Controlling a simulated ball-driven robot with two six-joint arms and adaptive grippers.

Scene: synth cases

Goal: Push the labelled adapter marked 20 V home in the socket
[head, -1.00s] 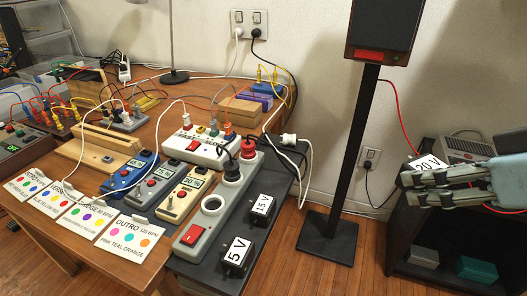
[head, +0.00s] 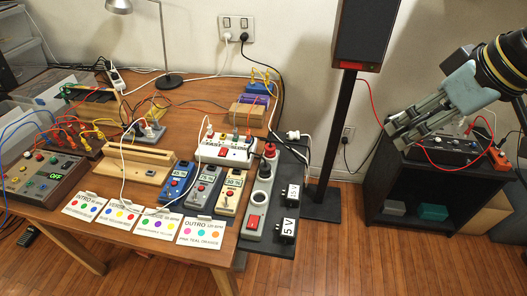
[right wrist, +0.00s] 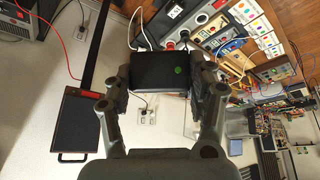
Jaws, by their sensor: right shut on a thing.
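My right gripper (head: 396,132) is at the right of the head view, above the dark shelf and well apart from the power strip. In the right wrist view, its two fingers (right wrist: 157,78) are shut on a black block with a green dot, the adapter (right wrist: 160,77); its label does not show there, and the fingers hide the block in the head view. The grey power strip (head: 247,236) has an empty round socket (head: 259,197) between its red switch and a dark plug. Adapters marked 5 V (head: 289,227) and 15 V (head: 293,192) stand right of the strip. My left gripper is not in view.
A speaker on a black stand (head: 325,170) rises between the bench and my right gripper. A white multi-outlet block (head: 226,152), pedals and cables crowd the bench left of the strip. A dark shelf (head: 437,185) with equipment stands below the gripper.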

